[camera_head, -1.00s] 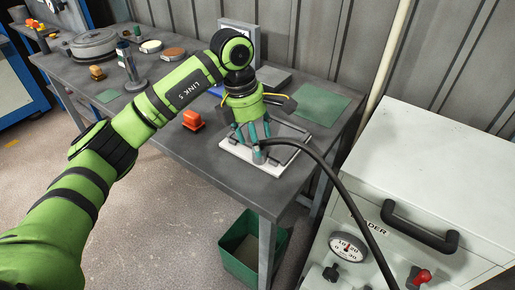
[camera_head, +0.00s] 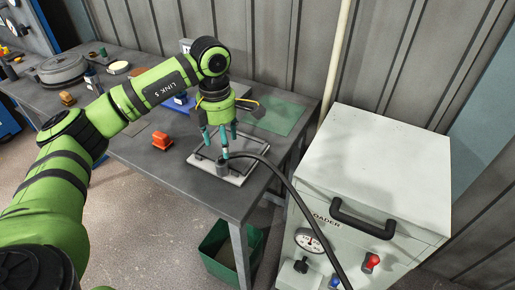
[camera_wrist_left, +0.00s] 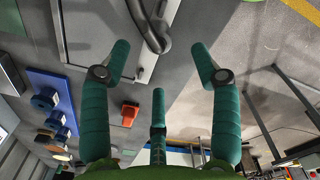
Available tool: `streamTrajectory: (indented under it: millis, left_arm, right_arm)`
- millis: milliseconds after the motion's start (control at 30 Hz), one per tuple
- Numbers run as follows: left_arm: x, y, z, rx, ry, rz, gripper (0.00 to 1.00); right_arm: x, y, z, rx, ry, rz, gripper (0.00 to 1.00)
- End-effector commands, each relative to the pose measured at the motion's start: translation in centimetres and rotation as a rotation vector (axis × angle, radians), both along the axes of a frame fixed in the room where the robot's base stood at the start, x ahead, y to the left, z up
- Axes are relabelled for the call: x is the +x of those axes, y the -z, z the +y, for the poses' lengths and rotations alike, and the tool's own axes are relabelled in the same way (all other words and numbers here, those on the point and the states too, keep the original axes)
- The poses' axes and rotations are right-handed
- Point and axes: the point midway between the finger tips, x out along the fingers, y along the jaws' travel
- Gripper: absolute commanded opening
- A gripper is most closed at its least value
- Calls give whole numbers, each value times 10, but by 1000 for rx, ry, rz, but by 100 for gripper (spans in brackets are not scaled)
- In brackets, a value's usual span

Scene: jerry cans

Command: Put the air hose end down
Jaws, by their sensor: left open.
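The black air hose (camera_head: 285,183) arches from the white loader cabinet to the workbench. Its grey cylindrical end (camera_head: 222,168) stands on the front part of a pale, dark-framed plate (camera_head: 203,160) on the bench. In the left wrist view the hose end (camera_wrist_left: 157,40) shows beyond the fingers, near the edge of the plate (camera_wrist_left: 78,35). My left gripper (camera_head: 222,146) hangs just above the hose end with its teal fingers spread. It also shows open and empty in the left wrist view (camera_wrist_left: 165,75). My right gripper is in neither view.
The white loader cabinet (camera_head: 375,165), with a handle and gauge (camera_head: 310,241), stands right of the bench (camera_head: 190,180). An orange object (camera_head: 162,140) lies left of the plate, and a green mat (camera_head: 273,115) behind it. A green bin (camera_head: 228,255) stands on the floor.

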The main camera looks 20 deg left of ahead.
Motion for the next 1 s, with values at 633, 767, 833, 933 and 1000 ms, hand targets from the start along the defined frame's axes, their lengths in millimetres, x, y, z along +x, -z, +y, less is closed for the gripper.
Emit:
streamTrajectory:
  millis: [633, 767, 833, 933, 1000]
  left_arm:
    - [-4, 72, 10, 8, -12, 7, 63]
    - [-4, 74, 10, 9, -11, 5, 63]
    - [-4, 74, 10, 8, -11, 6, 63]
    - [-4, 73, 10, 8, -11, 6, 35]
    - [-4, 73, 10, 8, -11, 6, 7]
  right_arm:
    - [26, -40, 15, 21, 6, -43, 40]
    - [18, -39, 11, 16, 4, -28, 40]
    - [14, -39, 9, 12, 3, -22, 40]
    - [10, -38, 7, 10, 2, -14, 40]
    - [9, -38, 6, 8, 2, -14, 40]
